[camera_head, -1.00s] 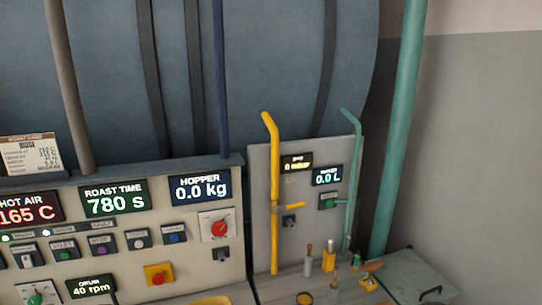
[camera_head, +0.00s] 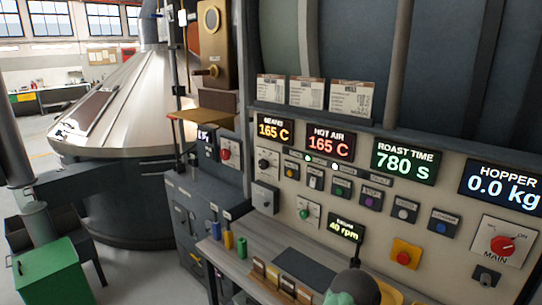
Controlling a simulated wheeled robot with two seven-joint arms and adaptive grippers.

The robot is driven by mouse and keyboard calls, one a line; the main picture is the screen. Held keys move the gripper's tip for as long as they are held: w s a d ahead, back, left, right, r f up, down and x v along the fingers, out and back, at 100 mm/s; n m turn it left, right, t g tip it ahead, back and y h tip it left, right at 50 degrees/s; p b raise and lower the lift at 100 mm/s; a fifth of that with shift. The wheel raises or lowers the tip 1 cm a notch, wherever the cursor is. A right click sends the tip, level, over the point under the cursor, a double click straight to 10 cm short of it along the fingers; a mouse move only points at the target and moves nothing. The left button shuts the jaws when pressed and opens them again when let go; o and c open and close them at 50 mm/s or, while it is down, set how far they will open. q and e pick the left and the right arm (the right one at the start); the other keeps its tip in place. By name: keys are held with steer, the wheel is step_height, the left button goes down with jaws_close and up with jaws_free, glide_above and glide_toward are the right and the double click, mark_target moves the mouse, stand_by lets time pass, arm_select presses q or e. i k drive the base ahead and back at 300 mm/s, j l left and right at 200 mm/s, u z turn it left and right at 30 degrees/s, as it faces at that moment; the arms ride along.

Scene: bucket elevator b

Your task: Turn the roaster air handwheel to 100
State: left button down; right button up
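I cannot make out a handwheel labelled roaster air in the head view. The control panel (camera_head: 385,215) fills the right side. Its displays read beans 165 C (camera_head: 274,129), hot air 165 C (camera_head: 330,143), roast time 780 s (camera_head: 406,161) and hopper 0.0 kg (camera_head: 500,190). A lower display (camera_head: 345,228) reads 40 rpm. A dark rotary knob (camera_head: 265,162) and a green-centred knob (camera_head: 306,211) are on the panel's left part. Neither of my grippers is in view.
A large metal cone-topped vessel (camera_head: 125,110) stands at left behind a green box (camera_head: 50,272). A ledge (camera_head: 232,267) below the panel holds small bottles (camera_head: 228,240) and wooden-topped blocks (camera_head: 272,275). A red main switch (camera_head: 503,244) is at right. Floor shows at far left.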

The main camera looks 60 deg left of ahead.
mark_target(225, 155)
steer(key=u, duration=2.35)
steer(key=i+j, duration=0.85)
